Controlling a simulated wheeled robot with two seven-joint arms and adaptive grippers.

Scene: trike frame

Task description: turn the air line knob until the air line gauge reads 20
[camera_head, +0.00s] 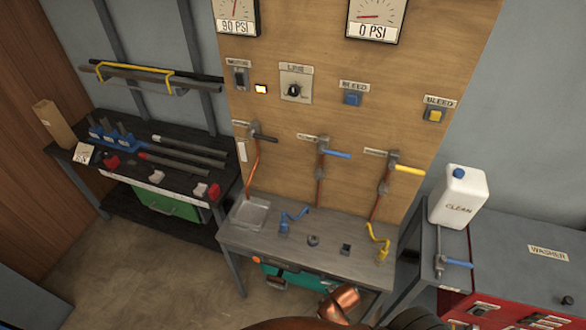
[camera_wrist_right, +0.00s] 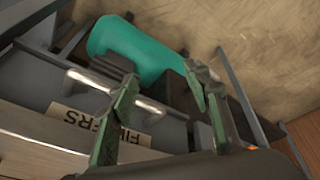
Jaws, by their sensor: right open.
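A dark round knob (camera_head: 293,90) sits on a pale plate labelled LINE on the upright wooden board (camera_head: 310,115). Two gauges are cut off by the top edge of the head view. The left gauge (camera_head: 237,14) reads 90 PSI, and the right gauge (camera_head: 376,16) reads 0 PSI. Their upper parts are out of view, so I cannot tell which is the air line gauge. My right gripper (camera_wrist_right: 161,92) is open, with nothing seen between its fingers. It is away from the knob, near a drawer front labelled FILTERS. My left gripper is not in view.
A motor switch (camera_head: 240,78), a blue bleed button (camera_head: 352,99) and a yellow bleed button (camera_head: 436,115) flank the knob. Valve handles and copper pipes sit below. A grey bench (camera_head: 330,244) stands before the board. A teal cylinder (camera_wrist_right: 130,50) lies near my right gripper.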

